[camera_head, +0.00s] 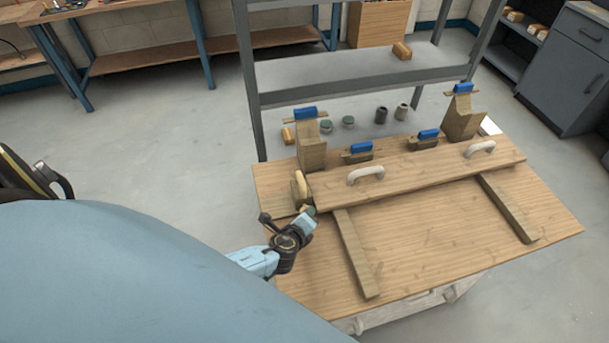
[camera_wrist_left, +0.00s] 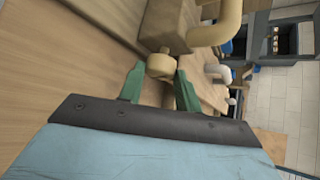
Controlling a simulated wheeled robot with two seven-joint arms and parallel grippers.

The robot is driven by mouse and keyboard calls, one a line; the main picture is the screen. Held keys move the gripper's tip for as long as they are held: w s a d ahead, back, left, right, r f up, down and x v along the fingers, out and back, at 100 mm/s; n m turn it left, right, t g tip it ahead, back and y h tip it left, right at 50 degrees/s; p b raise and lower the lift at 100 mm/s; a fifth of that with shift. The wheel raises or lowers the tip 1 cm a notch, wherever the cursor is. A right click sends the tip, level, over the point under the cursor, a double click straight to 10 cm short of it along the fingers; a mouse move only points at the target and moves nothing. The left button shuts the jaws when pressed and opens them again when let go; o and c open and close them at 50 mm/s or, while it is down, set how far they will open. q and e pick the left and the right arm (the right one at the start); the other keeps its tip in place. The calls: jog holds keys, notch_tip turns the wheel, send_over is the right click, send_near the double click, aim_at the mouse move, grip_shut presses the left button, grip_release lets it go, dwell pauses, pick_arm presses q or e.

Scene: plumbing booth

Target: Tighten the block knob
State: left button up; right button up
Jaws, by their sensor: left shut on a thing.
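The block knob (camera_wrist_left: 160,65) is a small cream-coloured rounded knob on the near face of a wooden block (camera_wrist_left: 168,24). My left gripper (camera_wrist_left: 158,82) has its two green fingers on either side of the knob, shut on it. In the head view my left gripper (camera_head: 310,211) is at the left end of the wooden board (camera_head: 420,165), just below the block (camera_head: 300,188) there. The knob is hidden by the gripper in that view. My right gripper is not in view.
The board carries two pale handles (camera_head: 366,175) (camera_head: 480,149) and several blue-topped wooden fixtures (camera_head: 311,150). Two wooden bars (camera_head: 357,254) (camera_head: 508,208) lie on the table (camera_head: 440,252). The table front is otherwise clear. A metal shelf rack (camera_head: 350,72) stands behind.

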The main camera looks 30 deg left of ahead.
pick_arm(q)
jog(key=o, duration=0.7)
jog(key=p+v, duration=0.2)
jog(key=v, duration=1.1)
jog(key=shift+s+d+r, duration=0.1)
